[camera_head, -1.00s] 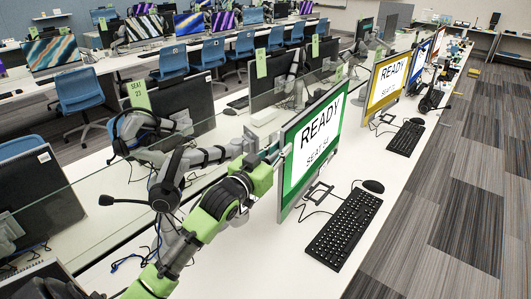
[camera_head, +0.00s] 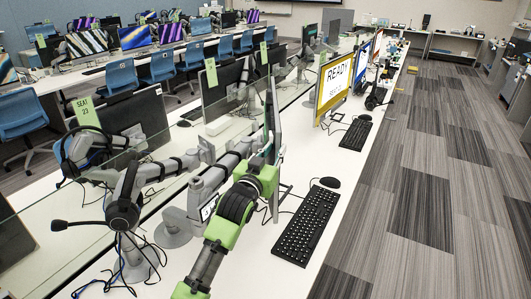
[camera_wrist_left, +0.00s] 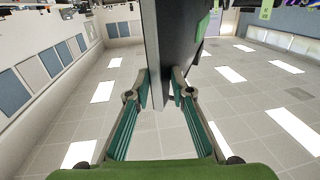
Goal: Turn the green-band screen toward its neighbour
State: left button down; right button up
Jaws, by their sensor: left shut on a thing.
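The green-band screen (camera_head: 273,118) stands nearly edge-on in the head view, so its face is mostly hidden and only a thin strip shows. My left gripper (camera_head: 265,156) is at its edge, shut on it. In the left wrist view, the two fingers (camera_wrist_left: 160,92) press on either side of the dark screen panel (camera_wrist_left: 186,45). The neighbouring yellow-band screen (camera_head: 336,82) reads READY and stands farther along the desk, apart from the green-band screen. My right gripper is not in view.
A keyboard (camera_head: 308,226) and mouse (camera_head: 330,182) lie on the white desk right of the screen. Headsets (camera_head: 124,207) hang on the left near monitor arms and a clear divider. Cables lie on the desk. The floor at right is open.

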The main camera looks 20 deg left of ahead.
pick_arm(q)
jog(key=shift+d+r, duration=0.4)
jog(key=c, duration=1.9)
grip_release()
jog(key=shift+w, duration=0.1)
jog(key=shift+d, duration=0.15)
jog(key=s, duration=1.2)
jog(key=shift+s+a+f, duration=0.1)
jog(key=shift+a+f, duration=0.1)
